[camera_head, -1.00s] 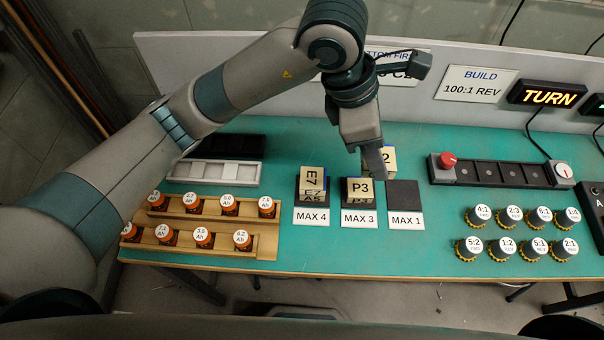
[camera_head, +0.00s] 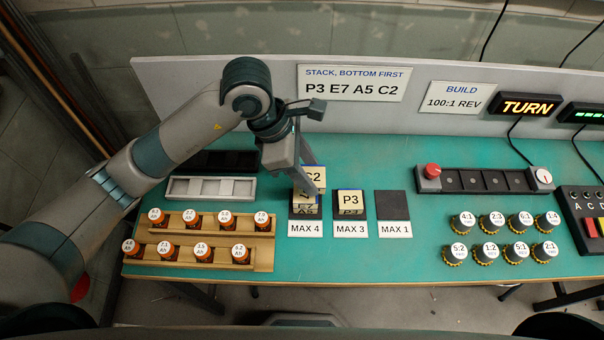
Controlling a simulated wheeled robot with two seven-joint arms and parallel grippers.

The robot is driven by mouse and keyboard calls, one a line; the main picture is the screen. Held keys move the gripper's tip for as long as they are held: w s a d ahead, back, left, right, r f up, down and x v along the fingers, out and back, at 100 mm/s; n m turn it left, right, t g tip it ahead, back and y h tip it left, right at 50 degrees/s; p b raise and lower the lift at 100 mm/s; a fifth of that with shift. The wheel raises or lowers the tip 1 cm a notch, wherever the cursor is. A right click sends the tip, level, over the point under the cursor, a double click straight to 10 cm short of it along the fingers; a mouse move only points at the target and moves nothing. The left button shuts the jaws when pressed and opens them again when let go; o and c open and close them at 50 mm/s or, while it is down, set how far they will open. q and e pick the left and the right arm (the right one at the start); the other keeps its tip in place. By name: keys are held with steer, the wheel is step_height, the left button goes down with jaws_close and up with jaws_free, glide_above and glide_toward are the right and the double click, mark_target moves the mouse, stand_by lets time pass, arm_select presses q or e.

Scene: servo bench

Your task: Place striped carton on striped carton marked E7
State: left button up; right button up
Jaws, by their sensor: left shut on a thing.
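My left gripper (camera_head: 308,172) is shut on the striped carton marked C2 (camera_head: 315,177). It holds the carton over the MAX 4 pad, directly above the carton marked E7 (camera_head: 307,207). The gripper and the C2 carton hide most of E7's top. I cannot tell whether C2 touches E7 or hangs just above it. An A5 label shows low on the stack under E7. The carton marked P3 (camera_head: 349,201) sits on the MAX 3 pad, just to the right. My right gripper is not in view.
The MAX 1 pad (camera_head: 393,206) is empty. A wooden rack (camera_head: 263,252) with several orange-based cylinders stands at left, with a white tray (camera_head: 212,188) behind it. Several round knobs and a dark strip with a red button (camera_head: 432,170) are at right. A sign (camera_head: 354,83) reads P3 E7 A5 C2.

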arm_select(q)
steer(key=shift+w+a+f, duration=0.2)
steer(key=shift+a+f, duration=0.15)
steer(key=shift+a, duration=0.25)
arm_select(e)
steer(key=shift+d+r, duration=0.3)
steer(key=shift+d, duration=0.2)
arm_select(q)
steer(key=shift+f, duration=0.1)
